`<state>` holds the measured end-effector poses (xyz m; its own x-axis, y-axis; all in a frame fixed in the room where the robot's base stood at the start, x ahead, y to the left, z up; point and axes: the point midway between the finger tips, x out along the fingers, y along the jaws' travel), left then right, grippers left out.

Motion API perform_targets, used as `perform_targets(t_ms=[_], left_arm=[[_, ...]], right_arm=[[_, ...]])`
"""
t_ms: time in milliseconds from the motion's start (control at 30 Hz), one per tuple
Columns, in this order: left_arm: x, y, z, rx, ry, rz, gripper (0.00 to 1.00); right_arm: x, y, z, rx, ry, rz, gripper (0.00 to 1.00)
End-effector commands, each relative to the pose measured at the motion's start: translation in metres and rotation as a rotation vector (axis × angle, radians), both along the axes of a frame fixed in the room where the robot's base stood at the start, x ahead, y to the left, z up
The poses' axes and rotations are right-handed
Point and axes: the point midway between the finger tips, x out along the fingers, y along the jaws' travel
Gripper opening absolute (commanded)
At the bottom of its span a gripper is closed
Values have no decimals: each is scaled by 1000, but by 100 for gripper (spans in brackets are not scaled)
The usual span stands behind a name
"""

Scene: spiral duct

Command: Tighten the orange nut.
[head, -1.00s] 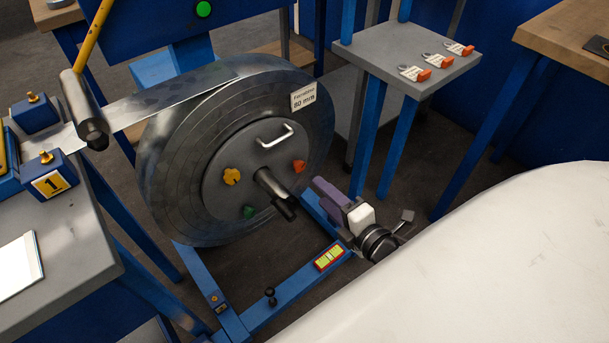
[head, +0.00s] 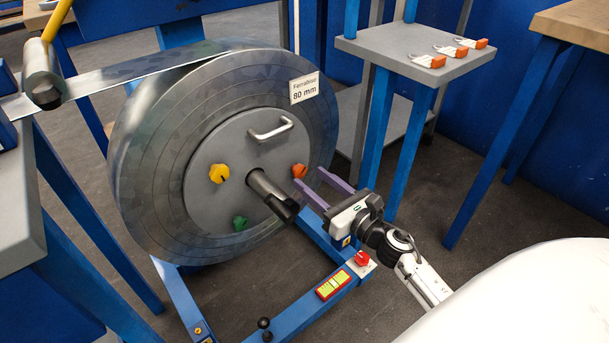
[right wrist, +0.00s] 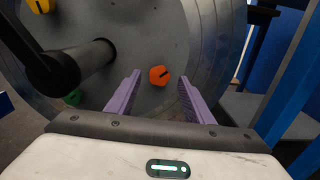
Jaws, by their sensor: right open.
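The orange nut (head: 299,171) sits on the right side of the round grey plate (head: 225,200) on the coil's face. In the right wrist view the nut (right wrist: 158,76) shows as a rounded orange knob with a dark slot, between the purple fingers and beyond their tips. My right gripper (head: 312,182) is open and empty, its fingers pointing at the plate close to the nut. In the right wrist view the gripper (right wrist: 158,85) has one finger on each side of the nut, apart from it. My left gripper is not in view.
A dark shaft with a crank-like end (head: 272,195) sticks out of the plate's centre, left of my gripper. A yellow nut (head: 219,173), a green nut (head: 240,223) and a metal handle (head: 271,130) are also on the plate. Blue frame legs (head: 378,130) stand to the right.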

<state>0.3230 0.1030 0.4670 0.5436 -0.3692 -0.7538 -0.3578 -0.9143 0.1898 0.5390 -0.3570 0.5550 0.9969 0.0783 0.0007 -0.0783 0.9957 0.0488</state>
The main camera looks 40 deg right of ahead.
Motion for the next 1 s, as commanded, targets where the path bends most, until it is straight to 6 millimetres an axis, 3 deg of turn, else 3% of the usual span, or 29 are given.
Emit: perform_targets(t_ms=[233,600,867,1000], left_arm=[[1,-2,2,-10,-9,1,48],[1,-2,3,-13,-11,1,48],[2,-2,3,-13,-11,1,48],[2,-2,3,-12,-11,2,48]], right_arm=[[33,3,-1,1,0,0,47],[39,3,-1,2,1,0,47],[39,3,-1,2,1,0,6],[39,3,0,7,2,0,6]])
